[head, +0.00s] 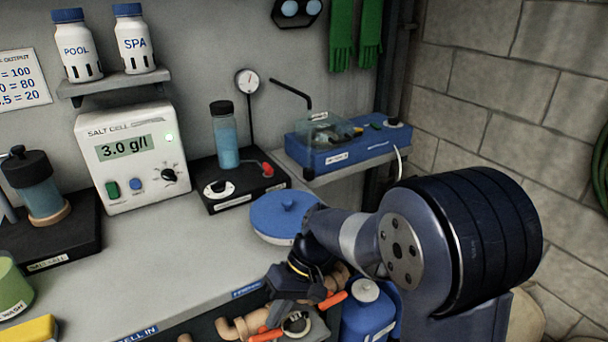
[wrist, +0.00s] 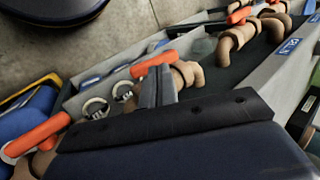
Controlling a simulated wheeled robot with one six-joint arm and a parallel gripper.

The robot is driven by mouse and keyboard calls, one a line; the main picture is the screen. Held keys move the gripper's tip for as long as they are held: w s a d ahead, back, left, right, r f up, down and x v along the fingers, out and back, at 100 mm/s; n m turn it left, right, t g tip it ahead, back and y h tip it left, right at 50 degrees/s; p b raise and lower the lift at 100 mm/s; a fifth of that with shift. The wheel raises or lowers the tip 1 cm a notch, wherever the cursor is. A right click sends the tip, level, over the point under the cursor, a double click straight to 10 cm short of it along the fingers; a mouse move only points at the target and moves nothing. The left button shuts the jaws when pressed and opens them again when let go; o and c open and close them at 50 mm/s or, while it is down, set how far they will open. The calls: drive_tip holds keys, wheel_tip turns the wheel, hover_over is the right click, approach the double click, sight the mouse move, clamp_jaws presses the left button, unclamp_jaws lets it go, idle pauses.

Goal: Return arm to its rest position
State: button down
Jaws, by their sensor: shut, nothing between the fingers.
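My gripper (wrist: 156,88) shows in the wrist view with its two grey fingers together and nothing between them. Its tips lie in front of a tan pipe and valve with an orange handle (wrist: 153,63); I cannot tell whether they touch. In the head view my arm reaches in from the lower right. Its dark wrist end is low over the front edge of the counter (head: 190,262), beside the round blue lid (head: 285,215) and above the orange-handled pipes (head: 237,328). The fingertips are not clear in the head view.
A blue container (head: 368,318) stands just below my arm. The salt cell box (head: 133,155), a stand with a blue-liquid bottle (head: 224,143) and a blue device (head: 345,143) on a side shelf stand behind. The counter's middle is bare. A block wall is on the right.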

drive_tip(key=w+d+r+y+b, duration=0.1)
drive_tip(key=w+d+r+y, duration=0.2)
drive_tip(key=d, duration=0.1)
drive_tip(key=shift+w+d+r+g+b, duration=0.25)
drive_tip(key=shift+d+r+g+b, duration=0.1)
drive_tip(key=shift+r+g, duration=0.05)
